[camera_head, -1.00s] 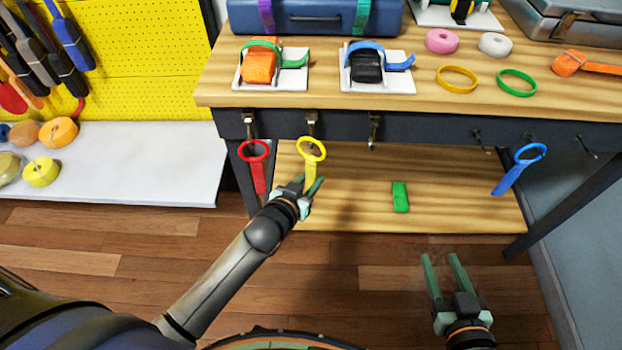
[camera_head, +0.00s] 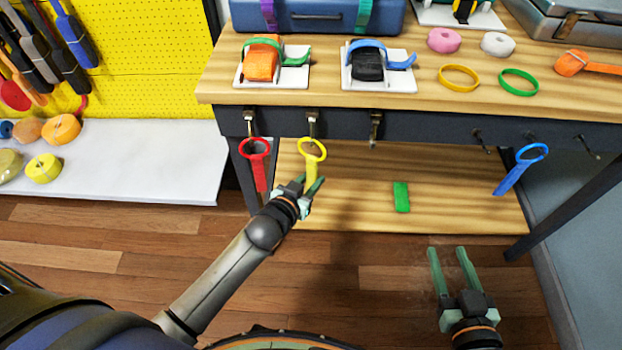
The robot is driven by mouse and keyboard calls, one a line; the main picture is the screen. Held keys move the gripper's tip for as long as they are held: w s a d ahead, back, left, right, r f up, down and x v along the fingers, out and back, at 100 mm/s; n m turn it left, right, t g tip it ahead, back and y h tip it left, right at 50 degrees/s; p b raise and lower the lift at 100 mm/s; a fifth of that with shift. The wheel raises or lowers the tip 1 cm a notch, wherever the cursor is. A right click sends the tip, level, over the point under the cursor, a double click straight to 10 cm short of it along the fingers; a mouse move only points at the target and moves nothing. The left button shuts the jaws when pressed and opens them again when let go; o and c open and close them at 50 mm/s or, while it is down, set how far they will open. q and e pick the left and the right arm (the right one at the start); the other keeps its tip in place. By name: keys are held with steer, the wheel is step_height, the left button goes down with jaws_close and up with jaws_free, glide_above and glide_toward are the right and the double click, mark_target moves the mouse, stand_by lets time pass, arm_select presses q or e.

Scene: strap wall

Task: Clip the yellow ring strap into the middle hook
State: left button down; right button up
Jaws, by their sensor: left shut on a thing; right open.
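The yellow ring strap (camera_head: 311,171) is upright below the middle hook (camera_head: 313,124) on the bench's dark front edge. Its ring is at the hook's lower end; whether the ring is in the hook or only in front of it, I cannot tell. My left gripper (camera_head: 315,184) is shut on the lower part of the yellow strap, partly hiding it. My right gripper (camera_head: 452,252) is open and empty, low at the right above the floor.
A red ring strap (camera_head: 260,174) hangs below the left hook (camera_head: 250,122). The right hook (camera_head: 375,126) is bare. A blue ring strap (camera_head: 513,176) hangs farther right. A green piece (camera_head: 401,197) lies on the lower shelf (camera_head: 450,190). Rolls and ratchets sit on the benchtop (camera_head: 330,104).

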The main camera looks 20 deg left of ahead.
arm_select(q)
steer(key=c, duration=0.6)
jaws_free()
steer(key=shift+o, duration=0.2)
steer(key=shift+s, duration=0.1)
